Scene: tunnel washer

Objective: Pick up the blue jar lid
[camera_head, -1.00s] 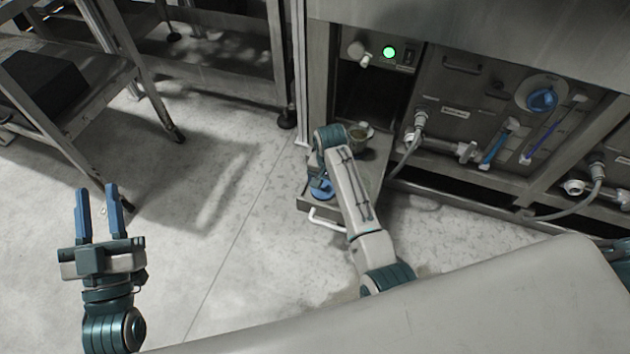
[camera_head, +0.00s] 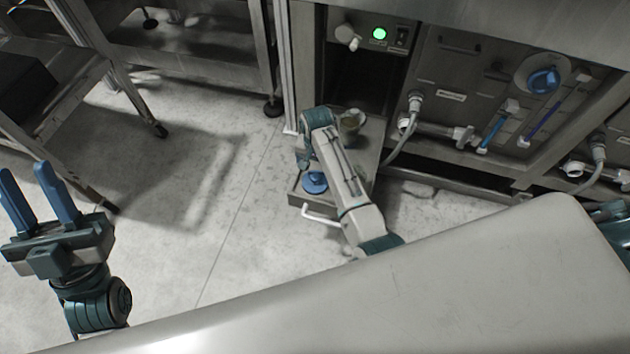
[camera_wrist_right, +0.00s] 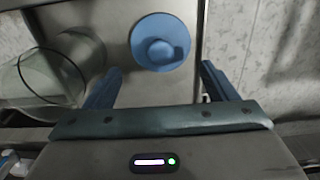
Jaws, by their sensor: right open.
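The blue jar lid (camera_head: 315,183), a round disc with a raised knob, lies flat on a pulled-out metal tray (camera_head: 301,199). In the right wrist view the lid (camera_wrist_right: 160,40) lies ahead of and between the fingers of my right gripper (camera_wrist_right: 161,69). That gripper is open and empty, and the lid looks clear of both fingers. In the head view its fingers are hidden behind my right arm. My left gripper (camera_head: 38,190) is open and empty over the floor at the left.
A glass jar (camera_head: 351,124) stands on the tray behind the lid; in the right wrist view the jar (camera_wrist_right: 47,76) is close to the left finger. A white handle (camera_head: 320,215) sticks out at the tray's front. A metal cart (camera_head: 75,90) stands at the left. Floor between is clear.

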